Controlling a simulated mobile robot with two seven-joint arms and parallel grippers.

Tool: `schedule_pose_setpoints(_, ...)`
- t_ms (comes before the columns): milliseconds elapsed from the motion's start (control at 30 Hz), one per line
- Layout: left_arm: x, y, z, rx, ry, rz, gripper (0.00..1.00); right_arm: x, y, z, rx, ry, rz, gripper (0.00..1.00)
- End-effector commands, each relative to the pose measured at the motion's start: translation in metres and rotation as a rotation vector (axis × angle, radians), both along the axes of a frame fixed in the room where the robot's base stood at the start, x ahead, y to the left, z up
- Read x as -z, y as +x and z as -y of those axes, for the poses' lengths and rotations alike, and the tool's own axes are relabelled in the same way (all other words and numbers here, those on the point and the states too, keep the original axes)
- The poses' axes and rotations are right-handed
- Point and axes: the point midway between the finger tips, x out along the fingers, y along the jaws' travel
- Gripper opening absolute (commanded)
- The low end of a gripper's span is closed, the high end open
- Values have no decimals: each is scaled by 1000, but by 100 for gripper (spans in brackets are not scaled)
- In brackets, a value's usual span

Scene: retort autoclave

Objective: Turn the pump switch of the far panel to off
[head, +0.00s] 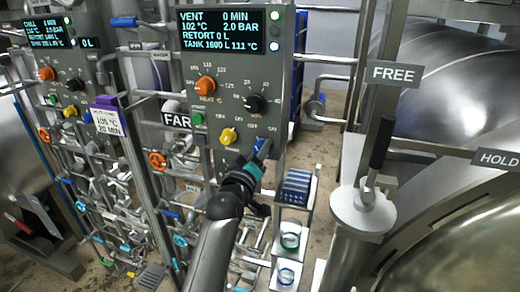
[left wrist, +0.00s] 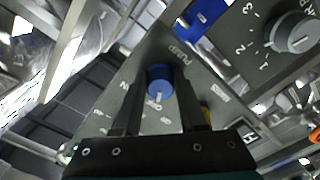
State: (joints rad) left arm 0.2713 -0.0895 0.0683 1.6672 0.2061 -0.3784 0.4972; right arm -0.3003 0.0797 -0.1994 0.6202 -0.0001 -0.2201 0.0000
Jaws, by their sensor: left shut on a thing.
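My left gripper (head: 256,160) is at the panel, shut on the knob, with one finger on each side. My right gripper is not in view.
A similar panel (head: 66,88) stands at left. A black-handled lever (head: 380,150) stands at right, near FREE and HOLD signs.

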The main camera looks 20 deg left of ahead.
Motion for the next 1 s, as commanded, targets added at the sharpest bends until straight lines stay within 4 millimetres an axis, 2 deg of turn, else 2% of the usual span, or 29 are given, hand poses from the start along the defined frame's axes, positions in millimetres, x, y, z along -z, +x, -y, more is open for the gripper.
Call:
schedule_pose_setpoints(367, 0, 0, 0, -1, -11, 2, 0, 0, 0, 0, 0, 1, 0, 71)
schedule_pose_setpoints(400, 0, 0, 0, -1, -11, 2, 43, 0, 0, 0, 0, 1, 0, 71)
schedule_pose_setpoints(600, 0, 0, 0, 0, -9, 1, 66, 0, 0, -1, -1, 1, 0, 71)
schedule_pose_setpoints(667, 0, 0, 0, 0, -8, 1, 71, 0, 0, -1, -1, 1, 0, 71)
schedule_pose_setpoints(1000, 0, -4, 0, 0, -7, 1, 71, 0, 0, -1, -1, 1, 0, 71)
